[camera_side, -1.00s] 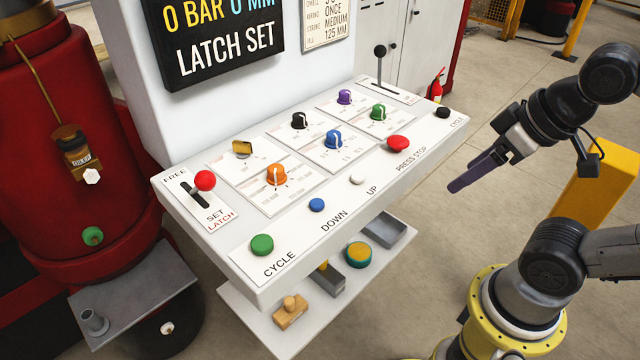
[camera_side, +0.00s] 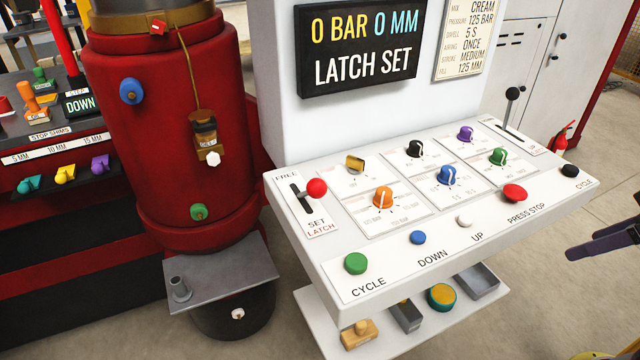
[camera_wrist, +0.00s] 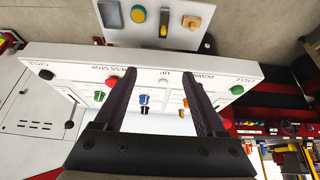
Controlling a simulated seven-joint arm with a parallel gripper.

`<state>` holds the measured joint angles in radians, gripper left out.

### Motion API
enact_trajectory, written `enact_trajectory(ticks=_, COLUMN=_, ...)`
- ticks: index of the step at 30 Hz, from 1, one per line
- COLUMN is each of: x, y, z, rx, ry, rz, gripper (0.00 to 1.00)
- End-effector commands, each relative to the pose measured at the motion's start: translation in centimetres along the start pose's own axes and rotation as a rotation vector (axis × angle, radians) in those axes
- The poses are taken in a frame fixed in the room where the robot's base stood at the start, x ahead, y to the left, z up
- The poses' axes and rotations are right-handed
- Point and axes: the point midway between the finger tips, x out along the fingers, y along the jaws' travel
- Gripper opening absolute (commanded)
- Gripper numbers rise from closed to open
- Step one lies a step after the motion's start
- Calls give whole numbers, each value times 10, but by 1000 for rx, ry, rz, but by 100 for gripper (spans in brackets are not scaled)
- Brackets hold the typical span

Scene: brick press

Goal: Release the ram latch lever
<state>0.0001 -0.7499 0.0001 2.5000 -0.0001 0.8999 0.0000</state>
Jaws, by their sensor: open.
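The latch lever with a red ball knob (camera_side: 316,188) stands in a slot at the left end of the white console. Its label plate (camera_side: 288,190) reads FREE at the far end and SET LATCH at the near end. The black display (camera_side: 357,48) above reads 0 BAR 0 MM LATCH SET. My gripper (camera_side: 610,238) is at the right edge of the side view, partly cut off, well away from the lever. In the wrist view my gripper (camera_wrist: 155,80) is open and empty, with its two dark fingers over the console.
The console (camera_side: 340,276) carries a green CYCLE button (camera_side: 356,263), a red PRESS STOP button (camera_side: 514,193) and several coloured knobs. A black-knobbed lever (camera_side: 513,93) stands at its far right. A red press cylinder (camera_side: 165,130) is left.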

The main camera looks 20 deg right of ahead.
Motion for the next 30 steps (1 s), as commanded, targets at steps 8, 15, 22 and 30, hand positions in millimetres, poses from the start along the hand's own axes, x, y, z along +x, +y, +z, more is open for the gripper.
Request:
enact_trajectory(ticks=8, x=0, y=0, z=1, rx=-109, ry=-3, rz=0, gripper=26)
enact_trajectory(ticks=15, x=-15, y=3, z=-19, rx=-500, ry=25, rz=20, gripper=0)
enact_trajectory(ticks=22, x=-31, y=0, z=-62, rx=-956, ry=34, rz=36, gripper=0)
enact_trajectory(ticks=30, x=-37, y=-22, z=-127, rx=-1542, ry=32, rz=21, gripper=0)
